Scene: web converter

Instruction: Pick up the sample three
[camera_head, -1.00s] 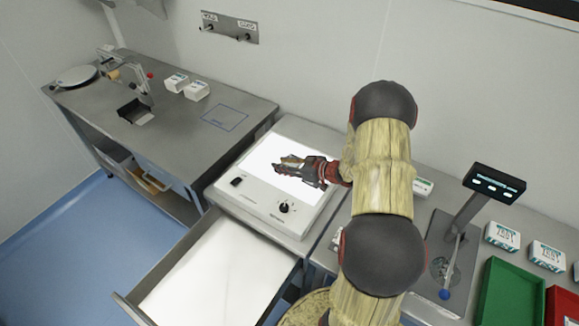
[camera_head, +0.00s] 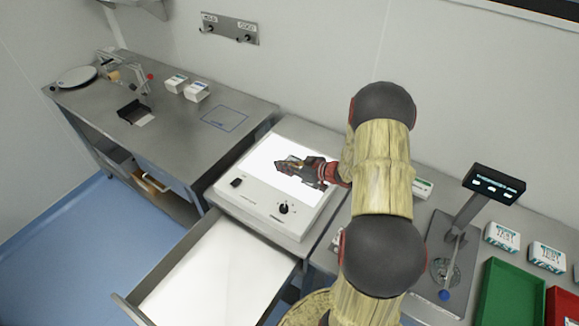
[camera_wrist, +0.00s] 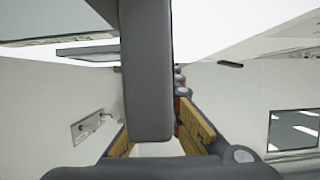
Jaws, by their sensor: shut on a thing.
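My gripper (camera_head: 281,166) is over the bright lit panel of a white light box (camera_head: 262,209) in the head view. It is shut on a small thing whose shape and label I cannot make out. In the wrist view, a dark grey bar fills the middle and yellow-orange parts (camera_wrist: 197,126) show beside it. I cannot tell there which surface is the held thing. No label reading sample three is legible in either view.
An open drawer (camera_head: 126,300) juts out below the light box. White boxes (camera_head: 502,236) stand at the right by a green tray (camera_head: 490,318), a red tray (camera_head: 562,305) and a display stand (camera_head: 494,184). A steel bench (camera_head: 180,132) with a small apparatus stands at the left.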

